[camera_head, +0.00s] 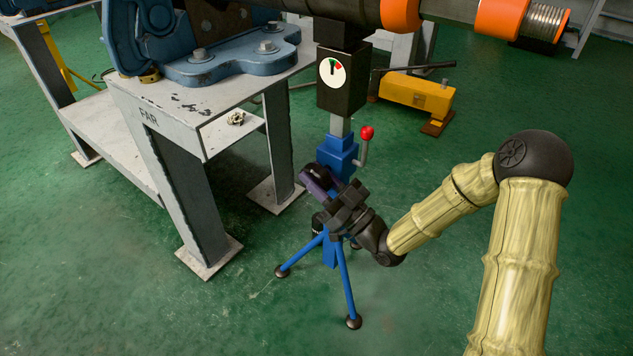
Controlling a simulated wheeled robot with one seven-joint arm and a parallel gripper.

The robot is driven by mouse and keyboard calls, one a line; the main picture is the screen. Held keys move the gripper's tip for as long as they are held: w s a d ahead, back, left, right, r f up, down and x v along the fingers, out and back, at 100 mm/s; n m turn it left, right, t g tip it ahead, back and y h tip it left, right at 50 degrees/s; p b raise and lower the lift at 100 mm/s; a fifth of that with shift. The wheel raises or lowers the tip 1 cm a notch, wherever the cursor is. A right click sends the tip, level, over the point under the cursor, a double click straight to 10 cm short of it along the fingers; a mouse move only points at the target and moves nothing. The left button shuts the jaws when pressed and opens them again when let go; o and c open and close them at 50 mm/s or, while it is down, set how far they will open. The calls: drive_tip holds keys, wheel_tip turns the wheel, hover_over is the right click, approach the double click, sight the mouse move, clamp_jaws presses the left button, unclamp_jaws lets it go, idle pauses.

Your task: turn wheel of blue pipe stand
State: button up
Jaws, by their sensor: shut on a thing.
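The blue pipe stand (337,151) stands upright on blue tripod legs, with a black head and a round white gauge on it. A short crank handle with a red knob (367,132) sticks up at its right side. My gripper (322,182) comes from the right and crosses in front of the stand's middle. Its jaws are shut on a dark rounded part at the stand, which looks like the wheel (316,171). The gripper hides most of this part and some of the blue column. A black round part (318,221) shows just below the gripper.
A dark pipe with orange bands (399,14) lies above the stand. A yellow tool (416,92) sits behind. The green floor in front is clear.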

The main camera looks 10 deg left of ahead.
drive_tip(key=o, duration=1)
drive_tip(key=shift+c, duration=0.2)
drive_tip(key=p+v, duration=0.5)
drive_tip(key=v, duration=1.2)
drive_tip(key=shift+d+f, duration=0.15)
drive_tip(key=shift+f, duration=0.05)
drive_tip(key=shift+s, duration=0.1)
